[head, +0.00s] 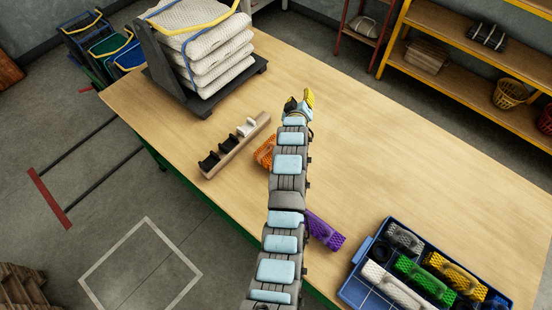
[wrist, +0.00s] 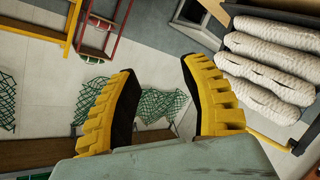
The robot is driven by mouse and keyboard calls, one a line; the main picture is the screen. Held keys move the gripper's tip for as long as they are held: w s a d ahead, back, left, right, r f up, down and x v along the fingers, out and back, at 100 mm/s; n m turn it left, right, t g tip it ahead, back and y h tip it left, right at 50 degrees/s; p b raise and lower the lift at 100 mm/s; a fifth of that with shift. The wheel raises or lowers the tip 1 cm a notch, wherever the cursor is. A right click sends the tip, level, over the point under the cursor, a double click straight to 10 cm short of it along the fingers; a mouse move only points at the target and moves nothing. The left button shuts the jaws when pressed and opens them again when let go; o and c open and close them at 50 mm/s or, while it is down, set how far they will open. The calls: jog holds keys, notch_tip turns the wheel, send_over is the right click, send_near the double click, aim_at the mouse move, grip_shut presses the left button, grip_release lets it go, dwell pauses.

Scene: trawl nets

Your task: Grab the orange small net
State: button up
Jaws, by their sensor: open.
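The orange small net (head: 264,153) lies on the wooden table, just left of my arm in the head view. My arm hides its right part. My gripper (head: 299,103) is beyond the net, over the table, with nothing between its fingers. In the wrist view my gripper (wrist: 160,105) shows two yellow fingers with dark pads, spread wide apart. The orange net is not visible in the wrist view.
A rack with black and white pieces (head: 234,146) lies left of the orange net. A purple net (head: 323,229) is right of my arm. A blue tray (head: 362,248) holds several colored nets. Stacked white nets (head: 205,45) stand at the back left. The table's right middle is clear.

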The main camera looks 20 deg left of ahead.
jog(key=a+f+n+g+h+b, duration=0.2)
jog(key=a+f+g+b, duration=0.2)
jog(key=f+g, duration=0.15)
jog(key=s+a+r+n+g+h+b, duration=0.1)
jog(key=s+a+n+g+h+b, duration=0.1)
jog(key=s+g+b, duration=0.65)
jog(key=shift+t, duration=0.8)
jog(key=f, duration=0.5)
jog(key=f+p, duration=0.1)
jog(key=f, duration=0.4)
jog(key=shift+s+d+f, duration=0.2)
jog(key=shift+w+f, duration=0.1)
jog(key=shift+f, duration=1.4)
jog(key=shift+w+f, duration=0.15)
jog(key=shift+f, duration=0.55)
jog(key=shift+w+f, duration=0.15)
jog(key=shift+f, duration=0.5)
jog(key=shift+d, duration=0.1)
grip_shut()
